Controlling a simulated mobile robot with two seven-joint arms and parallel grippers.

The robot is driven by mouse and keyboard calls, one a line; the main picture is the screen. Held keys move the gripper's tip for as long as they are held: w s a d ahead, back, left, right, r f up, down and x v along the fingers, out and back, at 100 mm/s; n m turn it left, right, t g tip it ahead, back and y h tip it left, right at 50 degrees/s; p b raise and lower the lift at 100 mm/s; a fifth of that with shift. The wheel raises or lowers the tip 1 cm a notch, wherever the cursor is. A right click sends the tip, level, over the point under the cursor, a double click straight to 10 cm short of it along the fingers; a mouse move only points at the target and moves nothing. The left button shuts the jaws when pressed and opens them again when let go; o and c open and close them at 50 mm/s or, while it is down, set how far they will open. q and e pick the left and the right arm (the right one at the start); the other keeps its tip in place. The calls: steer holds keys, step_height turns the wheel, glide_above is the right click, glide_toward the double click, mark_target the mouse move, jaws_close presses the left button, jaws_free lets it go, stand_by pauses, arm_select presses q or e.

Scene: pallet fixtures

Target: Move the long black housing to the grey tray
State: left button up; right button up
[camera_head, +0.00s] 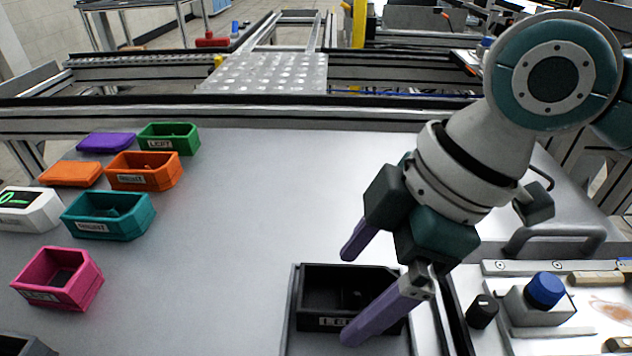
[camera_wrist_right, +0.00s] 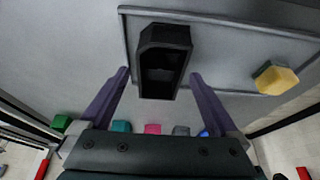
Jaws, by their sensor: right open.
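The long black housing (camera_head: 345,275) is an open-topped black box with a partly covered white label. It sits within the grey tray (camera_head: 291,315) at the lower middle of the head view. In the right wrist view the housing (camera_wrist_right: 163,62) lies inside the thin rim of the tray (camera_wrist_right: 235,20). My right gripper (camera_head: 348,297) is open, its two purple fingers apart over the housing. In the right wrist view the fingers (camera_wrist_right: 160,74) are on either side of the housing's near end, and I cannot tell if they touch it. My left gripper is not in view.
Pink (camera_head: 58,280), teal (camera_head: 110,214), orange (camera_head: 145,170) and green (camera_head: 169,138) boxes stand at left, with a white device (camera_head: 28,212). A panel with a blue button (camera_head: 545,290) and a handle (camera_head: 555,238) is at right. The table's middle is clear.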

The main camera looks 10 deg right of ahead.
arm_select(q)
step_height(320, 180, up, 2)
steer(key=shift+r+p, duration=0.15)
steer(key=shift+p, duration=0.95)
arm_select(e)
steer(key=v, duration=1.2)
steer(key=shift+s+r, duration=0.1)
